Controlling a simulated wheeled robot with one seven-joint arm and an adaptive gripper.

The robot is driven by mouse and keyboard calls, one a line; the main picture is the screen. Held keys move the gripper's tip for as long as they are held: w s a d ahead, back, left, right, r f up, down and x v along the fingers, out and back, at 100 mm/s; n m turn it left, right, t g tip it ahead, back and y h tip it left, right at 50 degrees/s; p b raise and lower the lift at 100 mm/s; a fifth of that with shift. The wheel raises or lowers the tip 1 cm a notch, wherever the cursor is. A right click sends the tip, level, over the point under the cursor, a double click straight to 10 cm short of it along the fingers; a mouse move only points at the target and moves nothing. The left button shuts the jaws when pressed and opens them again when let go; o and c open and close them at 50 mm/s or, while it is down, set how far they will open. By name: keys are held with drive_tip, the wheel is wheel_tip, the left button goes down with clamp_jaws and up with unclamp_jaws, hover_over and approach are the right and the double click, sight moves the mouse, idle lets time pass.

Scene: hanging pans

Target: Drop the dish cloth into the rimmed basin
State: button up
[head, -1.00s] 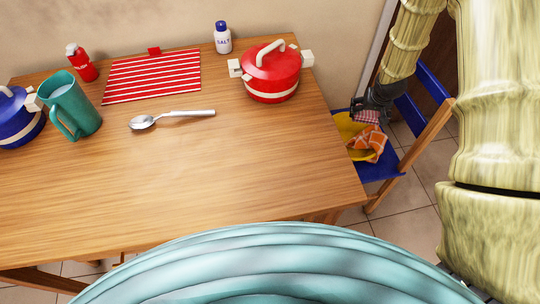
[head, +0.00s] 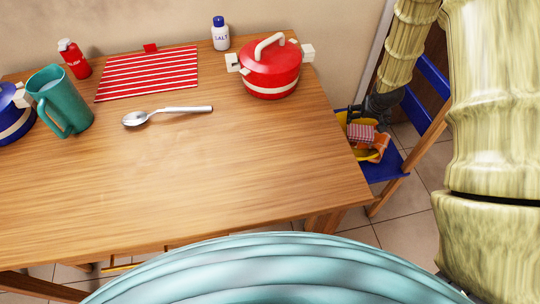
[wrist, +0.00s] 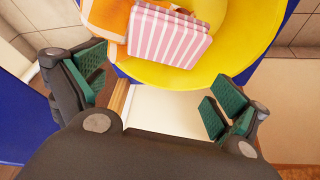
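The dish cloth, a folded red-and-white cloth (head: 361,133), is at the yellow basin (head: 342,119) on the blue chair. In the wrist view the cloth (wrist: 168,36) shows pink and white stripes, inside the outline of the basin (wrist: 245,45) and overlapping an orange cloth (wrist: 105,18). I cannot tell whether it has settled fully. My gripper (wrist: 155,88) is open and empty, its green-padded fingers wide apart, with the cloth beyond them. In the head view my gripper (head: 368,114) is just above the cloth and hides part of the basin.
The blue chair (head: 385,170) stands against the right end of the wooden table (head: 220,175). A red pot (head: 270,75), salt bottle (head: 220,35), spoon (head: 165,113), striped mat (head: 147,74) and teal jug (head: 62,105) are on the table. The table's front middle is clear.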

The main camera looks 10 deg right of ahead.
idle(0.3)
drive_tip(key=v, duration=1.2)
idle(0.5)
